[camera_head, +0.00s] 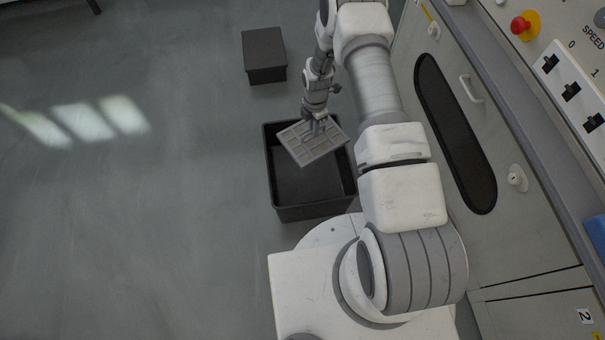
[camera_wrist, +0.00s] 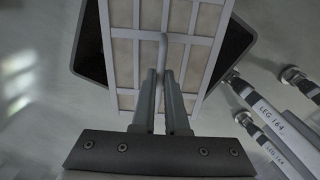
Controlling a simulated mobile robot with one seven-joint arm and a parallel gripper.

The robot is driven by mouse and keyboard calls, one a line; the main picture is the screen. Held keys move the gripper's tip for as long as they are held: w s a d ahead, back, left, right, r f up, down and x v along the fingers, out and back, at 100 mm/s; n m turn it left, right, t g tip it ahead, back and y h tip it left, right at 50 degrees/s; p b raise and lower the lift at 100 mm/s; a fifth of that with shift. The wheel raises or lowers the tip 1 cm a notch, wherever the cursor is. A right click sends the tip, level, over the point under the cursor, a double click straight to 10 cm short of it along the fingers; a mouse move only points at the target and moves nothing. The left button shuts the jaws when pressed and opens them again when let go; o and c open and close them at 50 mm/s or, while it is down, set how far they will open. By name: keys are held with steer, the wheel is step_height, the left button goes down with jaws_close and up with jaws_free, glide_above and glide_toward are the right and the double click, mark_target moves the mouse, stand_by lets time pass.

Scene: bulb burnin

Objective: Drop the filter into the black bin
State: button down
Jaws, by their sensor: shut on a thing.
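The filter (camera_head: 309,144) is a flat grey rectangular panel with a grid frame and a bar handle. My gripper (camera_head: 318,121) is shut on the filter's handle and holds it over the open black bin (camera_head: 315,211), near the bin's far end. In the wrist view the two fingers of my gripper (camera_wrist: 162,90) close on the handle, and the filter (camera_wrist: 122,62) shows its pale panels and light frame. The black bin (camera_wrist: 90,45) shows behind the filter on both sides. The head view does not clearly show the height of the filter above the rim.
A smaller dark box (camera_head: 264,50) stands on the floor beyond the bin. A grey cabinet (camera_head: 510,215) with a handle, a vent and a control panel runs along the right. The floor (camera_head: 130,220) to the left is clear.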

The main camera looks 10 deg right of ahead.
mark_target(313, 139)
steer(key=shift+f+b, duration=1.8)
steer(key=shift+f, duration=1.25)
steer(key=c, duration=0.9)
jaws_free()
steer(key=shift+o, duration=0.2)
step_height(313, 139, up, 18)
steer(key=p, duration=0.6)
steer(key=shift+f, duration=0.2)
